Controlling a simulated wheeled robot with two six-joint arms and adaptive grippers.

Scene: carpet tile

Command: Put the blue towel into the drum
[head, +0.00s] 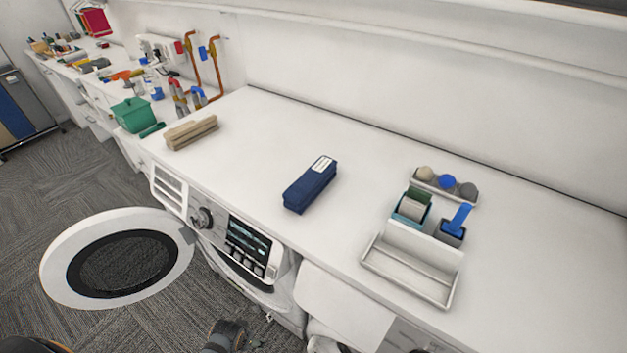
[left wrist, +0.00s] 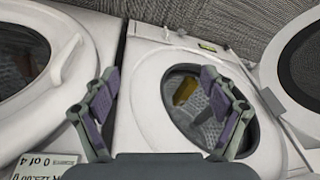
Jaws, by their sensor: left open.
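The blue towel (head: 311,187) is a folded dark-blue bundle with a white label, lying on the white counter, with no gripper touching it. Below the counter's front edge is the washer (head: 243,250), its round door (head: 180,258) swung open to the left. The left wrist view shows a round drum opening (left wrist: 208,112) with perforated metal and a tan patch inside; I cannot tell what the patch is. My left gripper (left wrist: 160,80) is open and empty in front of the machines, with the opening behind its right finger. My right gripper is not in view.
A beige folded towel (head: 190,132) lies at the counter's left. A white tray (head: 410,281), small holders and a rack of balls (head: 447,183) stand at the right. A green bin (head: 133,115) and pipes are farther left. The counter around the blue towel is clear.

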